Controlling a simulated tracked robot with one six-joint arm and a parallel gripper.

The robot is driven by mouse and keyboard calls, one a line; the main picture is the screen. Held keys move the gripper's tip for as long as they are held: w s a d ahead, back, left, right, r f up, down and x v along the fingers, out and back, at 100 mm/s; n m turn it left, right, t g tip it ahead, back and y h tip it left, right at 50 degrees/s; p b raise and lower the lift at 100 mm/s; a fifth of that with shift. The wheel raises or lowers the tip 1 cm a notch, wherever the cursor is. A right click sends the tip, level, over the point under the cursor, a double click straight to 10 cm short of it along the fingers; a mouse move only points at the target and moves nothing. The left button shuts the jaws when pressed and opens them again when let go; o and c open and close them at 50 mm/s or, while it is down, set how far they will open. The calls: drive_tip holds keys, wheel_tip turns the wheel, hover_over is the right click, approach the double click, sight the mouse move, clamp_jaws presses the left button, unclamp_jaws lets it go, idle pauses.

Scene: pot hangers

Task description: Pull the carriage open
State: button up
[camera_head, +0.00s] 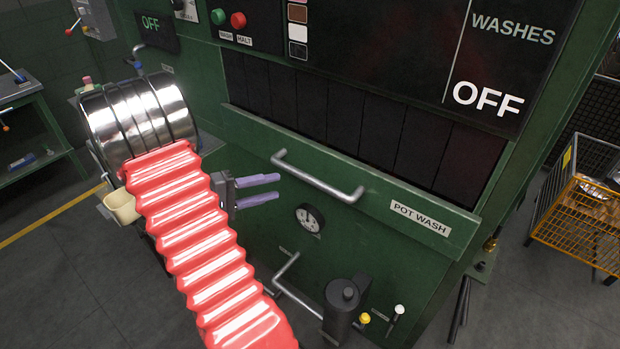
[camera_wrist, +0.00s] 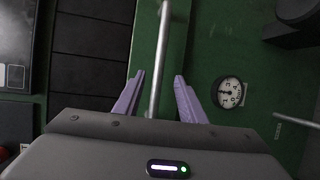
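The carriage looks like the green front (camera_head: 385,215) labelled POT WASH, flush with the machine as far as I can see. A grey bar handle (camera_head: 318,178) runs across it. My gripper (camera_head: 279,187) has two purple fingers, spread apart and empty, near the handle's left end in the head view. In the wrist view the handle (camera_wrist: 165,60) passes through the gap between the open fingertips (camera_wrist: 159,76), seemingly ahead of them. I cannot tell whether the fingers reach around it. My red ribbed arm sleeve covers part of the machine's lower left.
A round gauge (camera_head: 310,218), a lower bent grey pipe or handle (camera_head: 290,285) and a dark cylinder (camera_head: 345,305) sit below the handle. Dark slats (camera_head: 360,120) lie above. An orange wire crate (camera_head: 585,220) stands at right. A green bench (camera_head: 35,130) stands at left. Floor is open at lower left.

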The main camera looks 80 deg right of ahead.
sight(305, 180)
drive_tip(key=x, duration=1.3)
drive_tip(key=shift+f, duration=0.1)
drive_tip(key=shift+c, duration=0.2)
clamp_jaws()
